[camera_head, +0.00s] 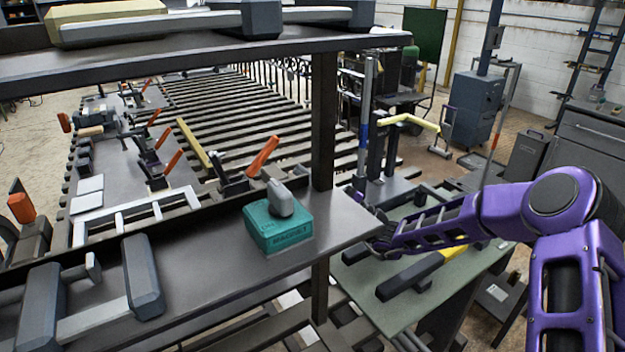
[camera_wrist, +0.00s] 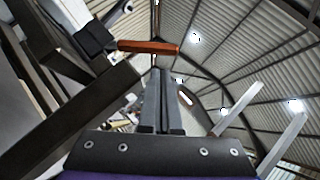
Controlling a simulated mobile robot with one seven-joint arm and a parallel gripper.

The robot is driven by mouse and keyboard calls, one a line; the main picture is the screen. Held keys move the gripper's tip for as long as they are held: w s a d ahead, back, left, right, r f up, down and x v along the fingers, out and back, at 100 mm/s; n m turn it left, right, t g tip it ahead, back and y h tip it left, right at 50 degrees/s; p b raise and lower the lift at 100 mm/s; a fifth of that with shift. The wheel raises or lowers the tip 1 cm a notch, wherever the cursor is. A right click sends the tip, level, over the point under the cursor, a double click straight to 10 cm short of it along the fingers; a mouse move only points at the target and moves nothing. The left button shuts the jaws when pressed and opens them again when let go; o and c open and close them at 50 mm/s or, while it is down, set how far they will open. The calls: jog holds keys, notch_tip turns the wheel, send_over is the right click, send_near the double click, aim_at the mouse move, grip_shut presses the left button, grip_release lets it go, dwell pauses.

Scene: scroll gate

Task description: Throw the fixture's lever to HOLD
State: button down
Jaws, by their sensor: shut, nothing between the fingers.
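I cannot read any HOLD mark. My gripper (camera_head: 374,243) is at the shelf's right end, partly hidden. In the wrist view its fingers (camera_wrist: 161,78) are together and empty.
The dark shelf (camera_head: 200,258) and its upright post (camera_head: 324,120) stand left of my gripper. A green-topped table (camera_head: 410,305) with a black-and-yellow tool (camera_head: 425,272) lies below my arm. A yellow-handled stand (camera_head: 410,120) is behind. Grey clamps (camera_head: 143,277) fill the shelf's left.

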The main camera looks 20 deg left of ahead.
aim_at(285, 174)
jog(key=x, duration=0.5)
jog(key=shift+a+r, duration=0.15)
jog(key=shift+a, duration=0.15)
jog(key=shift+r+n, duration=0.25)
jog(key=shift+n, duration=0.25)
